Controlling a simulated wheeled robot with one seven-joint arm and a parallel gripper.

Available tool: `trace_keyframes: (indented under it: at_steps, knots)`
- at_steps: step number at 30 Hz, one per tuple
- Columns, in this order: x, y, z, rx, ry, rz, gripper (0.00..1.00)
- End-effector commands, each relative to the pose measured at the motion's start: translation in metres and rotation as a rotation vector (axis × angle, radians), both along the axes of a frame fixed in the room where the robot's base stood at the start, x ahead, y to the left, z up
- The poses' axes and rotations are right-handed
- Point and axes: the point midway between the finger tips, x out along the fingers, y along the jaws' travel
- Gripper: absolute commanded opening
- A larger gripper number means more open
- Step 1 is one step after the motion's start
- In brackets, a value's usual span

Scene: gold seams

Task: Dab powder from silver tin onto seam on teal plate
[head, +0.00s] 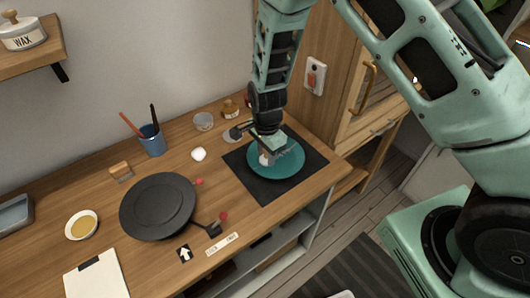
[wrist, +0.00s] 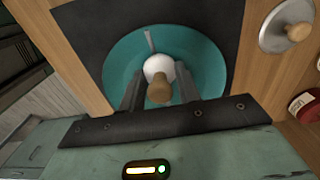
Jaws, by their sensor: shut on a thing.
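The teal plate (head: 290,170) lies flat on a black mat, and it fills the middle of the wrist view (wrist: 115,65). A pale grey seam (wrist: 149,40) shows near its far edge in the wrist view. My gripper (head: 268,152) is over the plate, shut on the wooden knob (wrist: 159,90) of a round white dabber (wrist: 158,66). The dabber's white pad (head: 264,160) faces the plate; I cannot tell whether it touches. A small silver-grey tin (head: 203,121) stands behind the mat to the left. A silver lid with a wooden knob (wrist: 289,26) lies beside the mat.
The black mat (head: 245,175) is near the bench's right end. Left of it are a white lump (head: 199,154), a black turntable (head: 158,206), a blue cup with brushes (head: 152,140) and a bowl of amber liquid (head: 82,225). Small jars (head: 231,109) stand at the wall.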

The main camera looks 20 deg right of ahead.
Motion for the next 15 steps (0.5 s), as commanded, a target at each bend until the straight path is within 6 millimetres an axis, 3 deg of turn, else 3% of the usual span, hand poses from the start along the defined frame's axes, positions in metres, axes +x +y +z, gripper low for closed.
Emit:
trace_keyframes:
  at_steps: [15]
  knots:
    - [-0.0057,-0.0053,0.0010,-0.004,0.007,0.000,0.15]
